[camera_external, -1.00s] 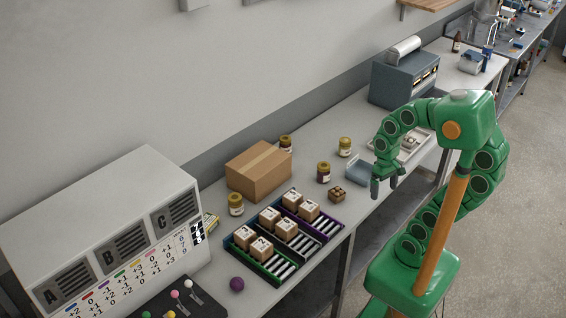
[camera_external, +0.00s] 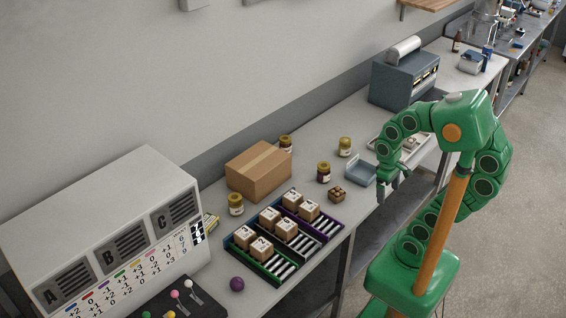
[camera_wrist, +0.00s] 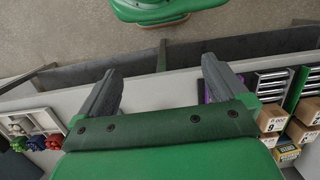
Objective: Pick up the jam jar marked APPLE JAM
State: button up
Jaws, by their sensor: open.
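Several small jars with gold lids stand on the grey bench in the external view. In the wrist view, my gripper (camera_wrist: 162,72) is open and empty, with no jar in sight.
A grey machine (camera_external: 402,83) stands behind.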

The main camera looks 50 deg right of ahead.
dwell(0.3)
jog(key=shift+c, duration=0.6)
